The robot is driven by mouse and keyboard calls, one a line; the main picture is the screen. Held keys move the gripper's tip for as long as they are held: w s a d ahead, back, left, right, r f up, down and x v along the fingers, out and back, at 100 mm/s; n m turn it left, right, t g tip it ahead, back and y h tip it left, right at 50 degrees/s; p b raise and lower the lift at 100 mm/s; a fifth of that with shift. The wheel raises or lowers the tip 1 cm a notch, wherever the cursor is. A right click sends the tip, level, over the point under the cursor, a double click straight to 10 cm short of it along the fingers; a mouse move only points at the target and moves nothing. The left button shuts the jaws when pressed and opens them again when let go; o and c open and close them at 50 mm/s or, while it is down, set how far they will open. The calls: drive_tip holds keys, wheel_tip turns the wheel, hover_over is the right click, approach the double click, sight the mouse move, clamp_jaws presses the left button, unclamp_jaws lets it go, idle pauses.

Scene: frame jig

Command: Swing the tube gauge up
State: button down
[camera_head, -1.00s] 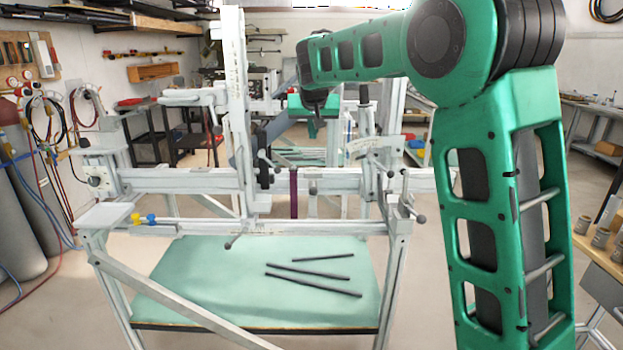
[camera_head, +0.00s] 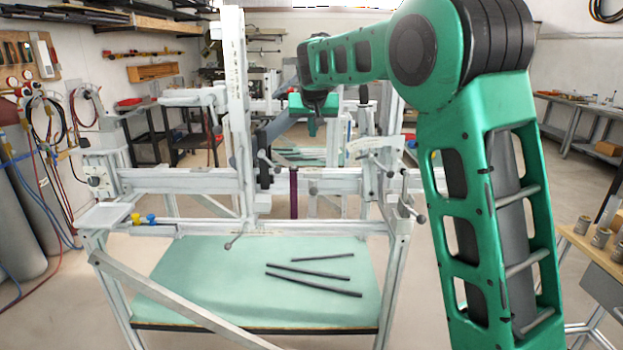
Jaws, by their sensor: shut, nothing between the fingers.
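The jig (camera_head: 195,182) is a pale grey frame of rails and posts above a green board. A dark grey bar (camera_head: 276,129) slopes up to the right from the tall post; it may be the tube gauge, but I cannot tell for sure. A black block (camera_head: 264,172) and a purple upright pin (camera_head: 293,193) sit on the long rail below it.
The tall white post (camera_head: 236,105) stands left of my gripper. Clamps with levers (camera_head: 380,160) are to its right. Several dark rods (camera_head: 315,280) lie on the green board (camera_head: 200,285). A wooden bench (camera_head: 590,262) stands at the right.

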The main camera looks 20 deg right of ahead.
drive_tip(key=shift+w+d+f, duration=0.15)
drive_tip(key=shift+w+d, duration=0.05)
drive_tip(key=shift+w, duration=0.3)
drive_tip(key=shift+w+d+f, duration=0.15)
drive_tip(key=shift+w, duration=0.35)
drive_tip(key=c, duration=1.8)
unclamp_jaws()
drive_tip(key=shift+o, duration=0.2)
drive_tip(key=v, duration=0.7)
